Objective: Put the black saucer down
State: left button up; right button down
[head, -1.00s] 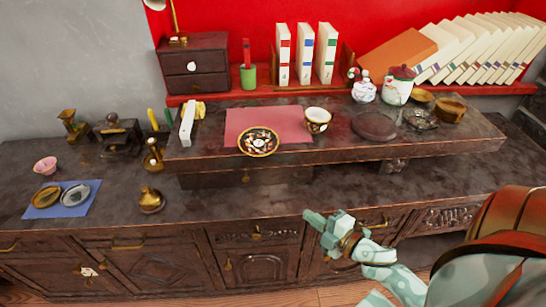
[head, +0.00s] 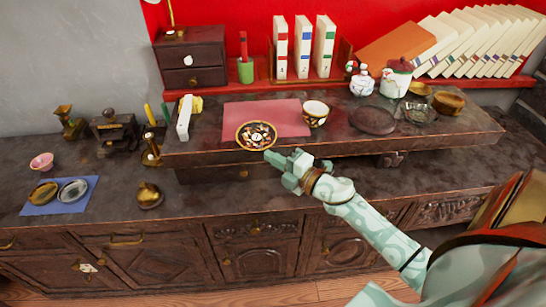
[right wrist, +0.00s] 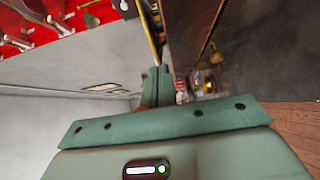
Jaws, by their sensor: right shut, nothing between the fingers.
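The black saucer (head: 257,135), with a gold rim and a pale flower pattern, lies at the front edge of the raised shelf (head: 215,150), partly over the front of the pink mat (head: 265,112). A strip with a yellow edge in the right wrist view (right wrist: 149,32), just beyond the fingertips, looks like the saucer seen edge-on. My right gripper (head: 275,160) is just in front of the saucer, low and to its right. Its fingers are shut together and empty in the right wrist view (right wrist: 157,75). Whether they touch the saucer I cannot tell. My left gripper is out of view.
A patterned cup (head: 315,114) stands on the mat's right side. A dark round plate (head: 373,120) and a glass dish (head: 418,114) lie further right. A white box (head: 185,117) stands left of the mat. A brass pot (head: 149,196) stands on the lower counter.

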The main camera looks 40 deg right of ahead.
aim_at(270, 146)
jog(key=shift+w+d, duration=0.25)
jog(key=shift+w, duration=0.15)
jog(key=shift+w+d, duration=0.5)
jog(key=shift+w, duration=0.3)
jog(key=shift+w+d, duration=0.45)
jog(key=shift+w, duration=0.3)
